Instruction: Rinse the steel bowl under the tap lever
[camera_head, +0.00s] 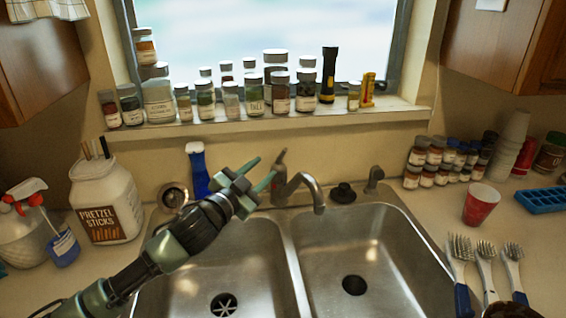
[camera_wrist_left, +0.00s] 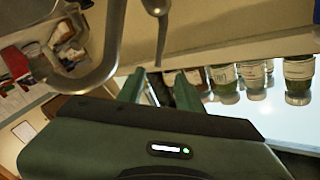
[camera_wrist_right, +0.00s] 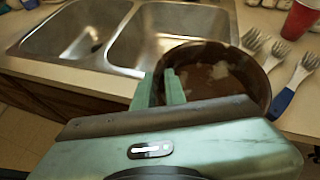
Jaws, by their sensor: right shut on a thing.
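The tap (camera_head: 300,185) stands behind the double sink, its lever (camera_head: 280,157) pointing up. My left gripper (camera_head: 266,170) is open beside the lever, to its left. In the left wrist view the lever (camera_wrist_left: 160,35) shows ahead of the parted fingers (camera_wrist_left: 160,88), and the spout (camera_wrist_left: 85,75) is at the left. The bowl (camera_wrist_right: 235,75) has a dark brown, dirty inside with pale patches. My right gripper (camera_wrist_right: 160,90) is shut on its rim, near the counter's front edge right of the sink. Only a bit of the bowl (camera_head: 512,311) shows in the head view.
Both sink basins, left (camera_head: 225,265) and right (camera_head: 350,250), are empty.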

